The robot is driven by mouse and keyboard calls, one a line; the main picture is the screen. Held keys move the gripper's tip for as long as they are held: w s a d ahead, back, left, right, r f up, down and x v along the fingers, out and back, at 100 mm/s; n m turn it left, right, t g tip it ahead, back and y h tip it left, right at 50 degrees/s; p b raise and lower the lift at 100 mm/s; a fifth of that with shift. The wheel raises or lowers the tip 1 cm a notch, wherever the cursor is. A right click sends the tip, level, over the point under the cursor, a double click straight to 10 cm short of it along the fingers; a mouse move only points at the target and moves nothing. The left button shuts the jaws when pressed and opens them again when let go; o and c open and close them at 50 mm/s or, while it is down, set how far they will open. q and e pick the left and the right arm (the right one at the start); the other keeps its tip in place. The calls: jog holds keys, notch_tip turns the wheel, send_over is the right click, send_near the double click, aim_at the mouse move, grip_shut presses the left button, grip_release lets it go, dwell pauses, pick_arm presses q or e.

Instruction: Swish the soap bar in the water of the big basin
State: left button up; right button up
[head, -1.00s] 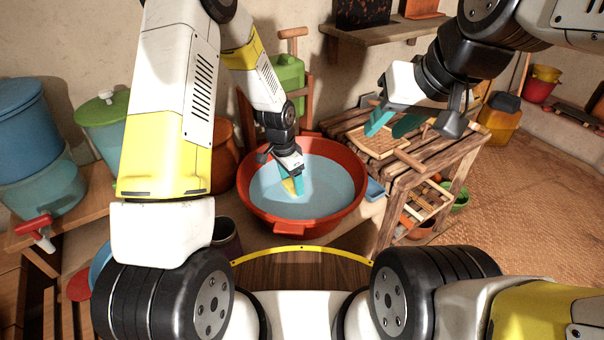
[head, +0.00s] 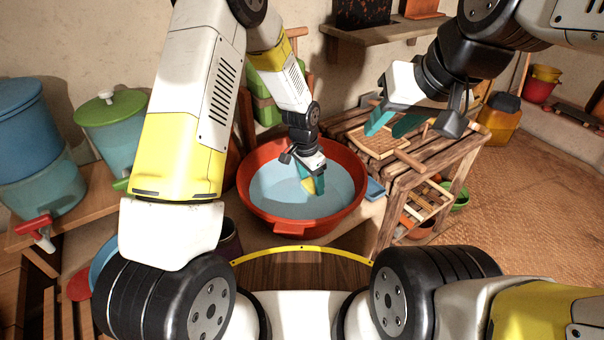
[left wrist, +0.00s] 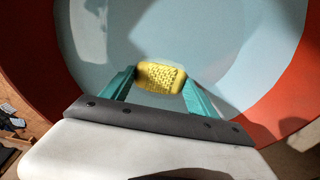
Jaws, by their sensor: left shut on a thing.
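The big basin (head: 252,208) is red-orange and holds pale blue water (head: 275,195). My left gripper (head: 313,186) is over the right part of the basin, its fingers pointing down at the water. It is shut on the yellow soap bar (head: 308,186), and the bar's lower end appears to be at or in the water. In the left wrist view the textured yellow bar (left wrist: 161,77) sits between the two teal fingertips, with water behind it. My right gripper (head: 392,124) is open and empty above the wooden slatted table.
The slatted wooden table (head: 362,142) stands just right of the basin, with a woven tray (head: 378,142) on it. A blue item (head: 375,188) lies between basin and table. Blue and green containers (head: 110,122) stand at the left. A shelf (head: 380,30) is on the back wall.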

pick_arm(q)
jog(key=a, duration=0.6)
dwell(0.3)
jog(key=shift+d, duration=3)
jog(key=shift+a, duration=0.1)
jog(key=shift+a, duration=2.9)
